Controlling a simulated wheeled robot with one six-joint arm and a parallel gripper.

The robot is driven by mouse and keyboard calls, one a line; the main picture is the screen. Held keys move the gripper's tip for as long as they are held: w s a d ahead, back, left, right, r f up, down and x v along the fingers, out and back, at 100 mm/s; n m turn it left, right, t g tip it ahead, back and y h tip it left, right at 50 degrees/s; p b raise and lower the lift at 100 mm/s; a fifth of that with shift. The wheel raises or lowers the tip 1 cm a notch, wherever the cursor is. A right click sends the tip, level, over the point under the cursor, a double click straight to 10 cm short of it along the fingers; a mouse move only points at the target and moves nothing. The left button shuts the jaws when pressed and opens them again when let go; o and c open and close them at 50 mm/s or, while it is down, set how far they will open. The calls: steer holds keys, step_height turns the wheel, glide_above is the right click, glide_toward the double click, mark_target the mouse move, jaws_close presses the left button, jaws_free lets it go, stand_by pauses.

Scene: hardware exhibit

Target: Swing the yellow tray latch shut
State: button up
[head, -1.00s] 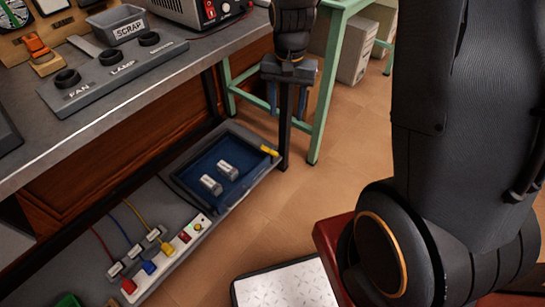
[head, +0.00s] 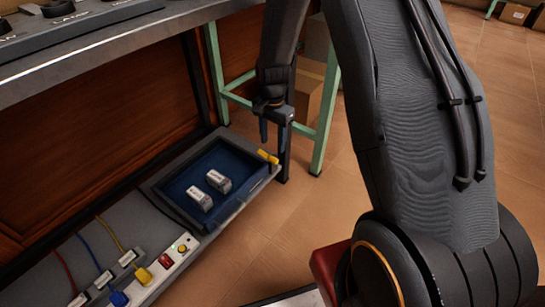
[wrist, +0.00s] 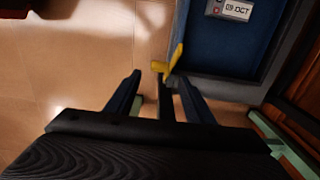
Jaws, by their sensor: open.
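The yellow latch (head: 268,157) sits at the right corner of the blue tray (head: 238,166) on the low shelf. In the wrist view the latch (wrist: 168,66) shows as a bent yellow piece at the near left corner of the tray (wrist: 205,50). My gripper (head: 273,135) points down just above the latch in the head view. In the wrist view my gripper (wrist: 157,88) is open and empty. The latch appears just beyond the fingertips, between their lines; I see no clear contact.
Two small labelled blocks (head: 210,189) lie in the tray. A power strip (head: 168,262) with coloured cords is to its left on the shelf. The dark bench leg (head: 284,160) stands close beside my gripper. A green-framed stand (head: 325,120) is behind. Open floor lies to the right.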

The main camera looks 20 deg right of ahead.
mark_target(273, 158)
step_height(273, 158, down, 7)
steer(key=b, duration=0.2)
steer(key=shift+b, duration=0.35)
steer(key=shift+s, duration=0.1)
steer(key=c, duration=1)
steer(key=shift+s, duration=0.1)
jaws_close()
